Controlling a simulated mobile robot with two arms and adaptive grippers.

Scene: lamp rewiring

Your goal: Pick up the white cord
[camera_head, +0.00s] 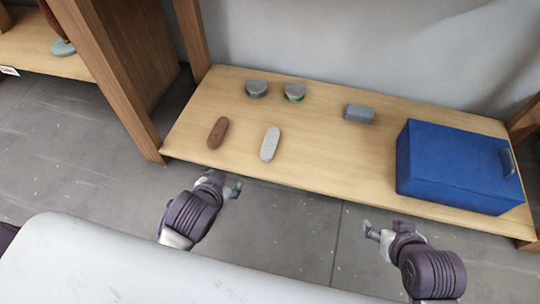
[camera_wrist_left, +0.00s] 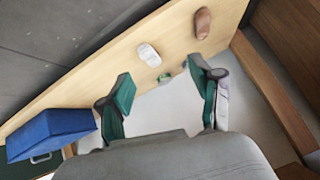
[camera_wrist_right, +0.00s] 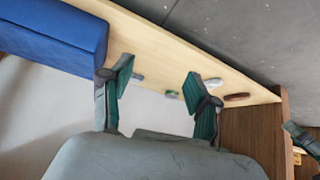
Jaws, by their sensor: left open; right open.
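The white cord (camera_head: 270,144) is a pale oval bundle lying on the wooden shelf, near its front edge in the head view. It also shows in the left wrist view (camera_wrist_left: 149,55), beyond the open fingers. My left gripper (camera_head: 228,184) is open and empty, in front of the shelf edge, below and left of the cord in the head view. My right gripper (camera_head: 378,230) is open and empty, in front of the shelf, farther right and well apart from the cord.
A brown oval bundle (camera_head: 218,133) lies left of the cord. Two grey round pieces, one (camera_head: 256,88) and another with green (camera_head: 294,92), sit behind. A grey block (camera_head: 359,113) and a large blue box (camera_head: 458,165) are to the right. A wooden post (camera_head: 120,85) stands left.

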